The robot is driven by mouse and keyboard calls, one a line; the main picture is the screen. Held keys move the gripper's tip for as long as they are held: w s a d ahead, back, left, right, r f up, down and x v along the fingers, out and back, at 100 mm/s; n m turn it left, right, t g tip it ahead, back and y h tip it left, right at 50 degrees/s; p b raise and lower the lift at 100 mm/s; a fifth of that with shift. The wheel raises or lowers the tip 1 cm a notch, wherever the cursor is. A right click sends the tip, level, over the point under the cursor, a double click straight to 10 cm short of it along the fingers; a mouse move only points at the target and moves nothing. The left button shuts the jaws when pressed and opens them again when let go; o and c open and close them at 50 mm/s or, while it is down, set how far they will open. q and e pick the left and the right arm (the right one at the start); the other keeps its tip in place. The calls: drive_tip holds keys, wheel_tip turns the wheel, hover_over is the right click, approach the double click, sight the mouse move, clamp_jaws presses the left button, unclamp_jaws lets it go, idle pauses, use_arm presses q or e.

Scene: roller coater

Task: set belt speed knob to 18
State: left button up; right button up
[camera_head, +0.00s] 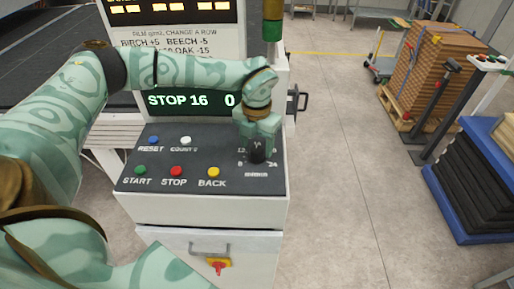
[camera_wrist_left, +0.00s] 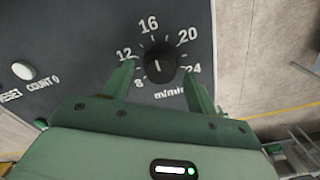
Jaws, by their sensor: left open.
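The belt speed knob (camera_head: 257,156) is a small black knob at the right of the dark control panel (camera_head: 205,160). In the left wrist view the knob (camera_wrist_left: 160,62) sits in a dial marked 8, 12, 16, 20 and 24, with "m/min" below. A short white line on it runs nearly upright; its exact reading is hard to tell. My left gripper (camera_head: 257,143) is over the knob. In the left wrist view the left gripper (camera_wrist_left: 159,88) is open, one finger on each side of the knob, with gaps showing. The display (camera_head: 190,100) reads "STOP 16 0". My right gripper is not in view.
Buttons lie left of the knob: blue RESET (camera_head: 154,139), white COUNT 0 (camera_head: 186,140), green START (camera_head: 140,169), red STOP (camera_head: 176,171) and yellow BACK (camera_head: 213,172). A red-and-yellow switch (camera_head: 218,265) is below.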

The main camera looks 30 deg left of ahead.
use_arm(q)
drive_tip(key=shift+f, duration=0.95)
drive_tip(key=c, duration=1)
drive_tip(key=shift+r, duration=0.1)
drive_tip(key=m+p, duration=0.3)
drive_tip(key=shift+r, duration=0.15)
drive_tip(key=shift+m+p, duration=0.85)
drive_tip(key=shift+m, duration=0.55)
drive_tip(key=shift+w, duration=0.1)
